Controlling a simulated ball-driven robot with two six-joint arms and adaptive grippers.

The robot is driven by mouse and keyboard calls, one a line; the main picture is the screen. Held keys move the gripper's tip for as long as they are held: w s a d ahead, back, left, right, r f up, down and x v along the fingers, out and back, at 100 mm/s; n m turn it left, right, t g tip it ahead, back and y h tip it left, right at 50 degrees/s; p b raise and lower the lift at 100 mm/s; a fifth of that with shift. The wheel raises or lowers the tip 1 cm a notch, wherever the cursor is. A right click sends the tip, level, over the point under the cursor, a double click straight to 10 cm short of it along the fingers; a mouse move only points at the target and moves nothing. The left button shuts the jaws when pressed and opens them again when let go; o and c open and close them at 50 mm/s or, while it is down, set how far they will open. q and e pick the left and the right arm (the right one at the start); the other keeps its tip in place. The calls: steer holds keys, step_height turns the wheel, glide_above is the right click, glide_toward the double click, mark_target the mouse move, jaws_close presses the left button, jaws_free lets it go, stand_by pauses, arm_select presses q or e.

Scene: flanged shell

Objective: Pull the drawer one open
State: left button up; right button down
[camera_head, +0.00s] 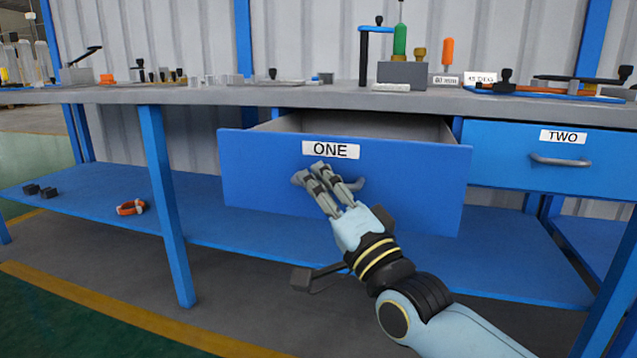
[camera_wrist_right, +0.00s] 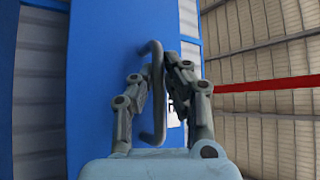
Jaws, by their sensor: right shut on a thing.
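The blue drawer one (camera_head: 265,180), with a white label reading ONE (camera_head: 331,149), stands pulled out from under the bench top in the head view. Its open inside shows behind the front panel. My right gripper (camera_head: 325,180) is at the drawer's grey handle (camera_head: 358,184) and covers most of it. In the right wrist view the fingers of the right gripper (camera_wrist_right: 160,95) sit on both sides of the handle (camera_wrist_right: 158,60), shut on it. The blue drawer front (camera_wrist_right: 105,90) fills the left of that view. My left gripper is not in view.
The shut drawer two (camera_head: 500,154) is to the right. The grey bench top (camera_head: 290,95) carries several small tools and blocks. A blue lower shelf (camera_head: 90,205) holds an orange ring-like item (camera_head: 131,207) and small dark blocks (camera_head: 40,191). Blue legs (camera_head: 166,205) support the bench.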

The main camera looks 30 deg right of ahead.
steer(key=c, duration=1.6)
jaws_free()
steer(key=shift+f, duration=0.35)
steer(key=shift+c, duration=0.2)
steer(key=shift+d+r, duration=0.1)
steer(key=v, duration=1.2)
